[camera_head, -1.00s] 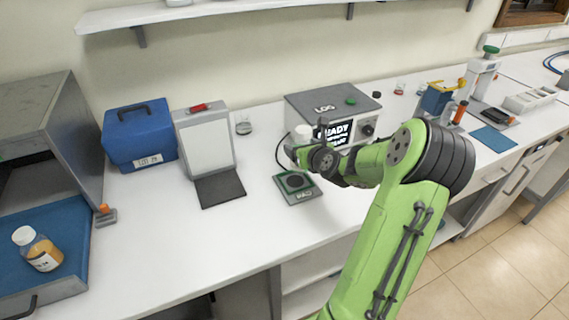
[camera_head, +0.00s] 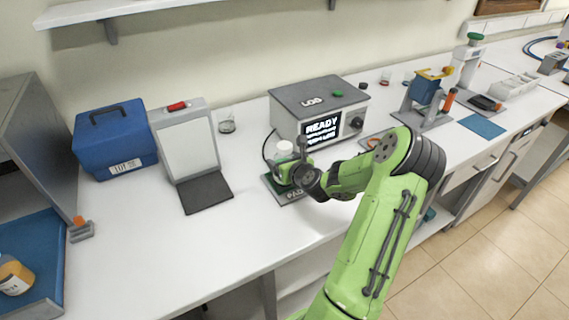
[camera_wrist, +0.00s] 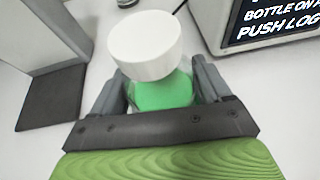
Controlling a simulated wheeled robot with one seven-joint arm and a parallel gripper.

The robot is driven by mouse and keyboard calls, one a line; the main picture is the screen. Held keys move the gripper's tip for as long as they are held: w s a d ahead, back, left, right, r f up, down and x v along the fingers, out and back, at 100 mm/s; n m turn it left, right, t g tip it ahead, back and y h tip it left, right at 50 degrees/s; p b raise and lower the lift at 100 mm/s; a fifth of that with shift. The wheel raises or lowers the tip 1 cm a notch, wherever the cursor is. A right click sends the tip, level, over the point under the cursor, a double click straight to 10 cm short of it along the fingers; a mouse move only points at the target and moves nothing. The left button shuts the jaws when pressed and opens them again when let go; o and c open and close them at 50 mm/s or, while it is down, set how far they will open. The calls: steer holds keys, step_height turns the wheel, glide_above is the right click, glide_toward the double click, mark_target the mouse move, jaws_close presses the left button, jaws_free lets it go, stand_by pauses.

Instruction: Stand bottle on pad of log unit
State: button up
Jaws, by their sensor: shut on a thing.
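A bottle with a white cap and green body (camera_wrist: 165,92) stands upright between the fingers of my gripper (camera_wrist: 162,84). In the head view its white cap (camera_head: 285,148) shows above my gripper (camera_head: 284,172), which is shut on the bottle. The dark pad (camera_head: 289,198) lies in front of the grey log unit (camera_head: 300,93), mostly covered by the gripper and bottle. The bottle is over the pad. Its base is hidden, so I cannot tell whether it touches. The log unit's screen (camera_head: 322,130) reads READY and has a green button on top.
A blue case (camera_head: 112,138), a white panel with a dark base (camera_head: 205,192), and a small glass (camera_head: 227,124) stand to the left. Bare worktop lies in front.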

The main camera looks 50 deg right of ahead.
steer(key=shift+r, duration=0.1)
steer(key=o, duration=1.4)
steer(key=shift+c, duration=0.2)
steer(key=v, duration=1.2)
steer(key=w+a+r+n+g+y, duration=0.1)
steer(key=a+n+g+y, duration=0.2)
steer(key=a+n, duration=0.75)
steer(key=w+a+r+n+g+y, duration=0.1)
steer(key=w+a+n+g+y, duration=0.1)
steer(key=a+n, duration=0.85)
steer(key=s+a+r+n+g, duration=0.1)
steer(key=s+a+r+n, duration=0.3)
steer(key=s+n, duration=0.4)
steer(key=s+a+r+n+g, duration=0.1)
steer(key=s+a+r+n, duration=0.4)
steer(key=n, duration=0.6)
steer(key=s, duration=0.2)
steer(key=shift+s+a+p, duration=0.35)
steer(key=shift+s+a, duration=0.05)
